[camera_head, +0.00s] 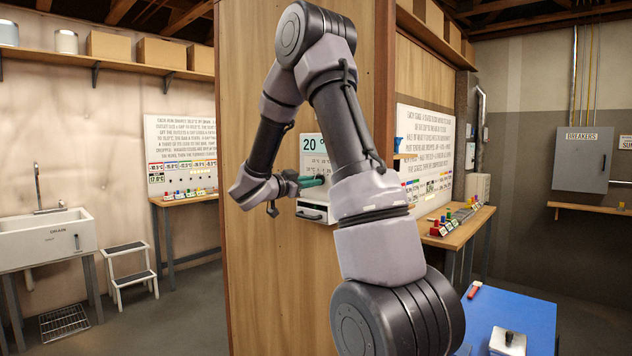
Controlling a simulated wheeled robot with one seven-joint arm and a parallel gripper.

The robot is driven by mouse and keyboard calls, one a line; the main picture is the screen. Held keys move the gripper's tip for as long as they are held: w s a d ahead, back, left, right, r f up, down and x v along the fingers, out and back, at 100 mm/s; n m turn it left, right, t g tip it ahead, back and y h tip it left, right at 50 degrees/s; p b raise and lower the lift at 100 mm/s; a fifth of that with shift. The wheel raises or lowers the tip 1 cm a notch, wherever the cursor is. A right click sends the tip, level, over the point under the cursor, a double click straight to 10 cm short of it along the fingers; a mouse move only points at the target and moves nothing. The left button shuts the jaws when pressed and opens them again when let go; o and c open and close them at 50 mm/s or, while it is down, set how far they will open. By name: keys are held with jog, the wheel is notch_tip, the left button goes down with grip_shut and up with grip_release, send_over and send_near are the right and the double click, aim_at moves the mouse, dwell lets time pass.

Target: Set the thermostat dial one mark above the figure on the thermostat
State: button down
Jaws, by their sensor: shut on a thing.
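The thermostat (316,212) is a pale box on the wooden wall panel, partly hidden behind my arm. The dial's marks and pointer cannot be made out, as my gripper and arm cover that area.
A blue table (530,320) at lower right holds a small metal block (507,341) and a red-handled item (475,289). A shelf with colored pieces (455,224) is right of the panel. A sink (45,238) and step stool (130,272) stand left.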

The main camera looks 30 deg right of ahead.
jog(key=shift+m, duration=1)
jog(key=m, duration=0.4)
jog(key=shift+m, duration=0.3)
jog(key=c, duration=1.3)
grip_release()
jog(key=shift+m, duration=0.5)
jog(key=o, duration=0.6)
